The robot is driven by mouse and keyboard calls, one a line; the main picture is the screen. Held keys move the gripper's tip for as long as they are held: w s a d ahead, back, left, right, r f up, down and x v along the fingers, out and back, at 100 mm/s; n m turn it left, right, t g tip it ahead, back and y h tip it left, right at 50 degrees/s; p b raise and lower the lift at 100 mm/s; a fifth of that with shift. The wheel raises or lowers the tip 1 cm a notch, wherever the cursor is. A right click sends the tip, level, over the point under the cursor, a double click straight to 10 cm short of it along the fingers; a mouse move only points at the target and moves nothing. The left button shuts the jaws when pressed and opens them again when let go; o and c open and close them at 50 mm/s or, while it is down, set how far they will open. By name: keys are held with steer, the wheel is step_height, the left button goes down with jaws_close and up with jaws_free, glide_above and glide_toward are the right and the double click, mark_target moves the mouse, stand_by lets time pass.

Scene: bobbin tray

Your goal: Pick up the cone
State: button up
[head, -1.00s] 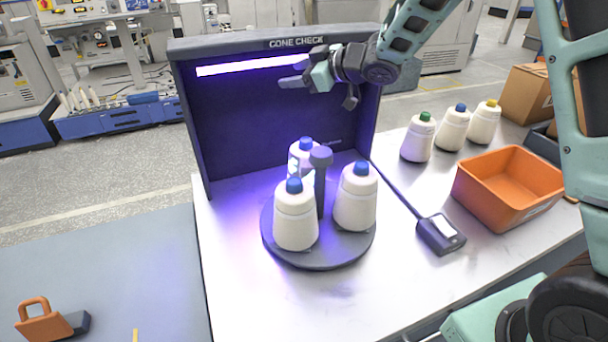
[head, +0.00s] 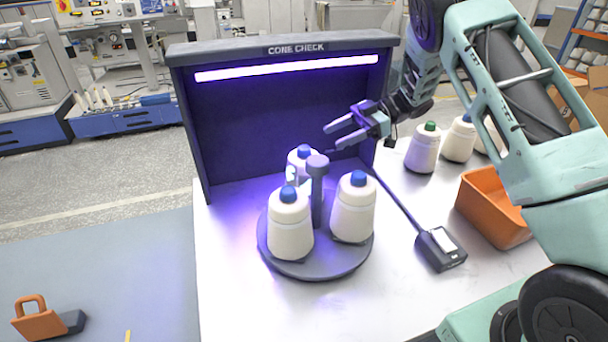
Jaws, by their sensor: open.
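Three white cones with blue tops stand upright on a round dark turntable (head: 318,270) around a grey centre post (head: 317,190). One cone (head: 290,228) is at the front left, one (head: 353,210) at the right, and one (head: 302,158) at the back, partly hidden by the post and the front left cone. A pale torn-looking patch shows near the back cone's lower left. My gripper (head: 332,135) is open and empty. It is in the air above and behind the right cone, in front of the dark booth, with its fingers pointing left.
The dark booth (head: 183,130) with a lit tube (head: 290,68) stands behind the turntable. To the right are a corded box (head: 440,250), an orange bin (head: 490,215), and cones with green (head: 423,155) and blue (head: 458,140) tops. The white table's front left is clear.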

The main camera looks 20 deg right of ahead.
mark_target(298, 153)
steer(key=p+x, duration=0.1)
steer(key=x, duration=0.5)
steer(key=shift+a+p, duration=0.1)
steer(key=shift+p, duration=0.2)
steer(key=p+x, duration=0.2)
steer(key=x, duration=0.2)
steer(key=shift+w+a+p, duration=0.1)
steer(key=shift+a+p, duration=0.2)
steer(key=shift+a+f, duration=0.25)
steer(key=shift+a, duration=0.05)
jaws_close()
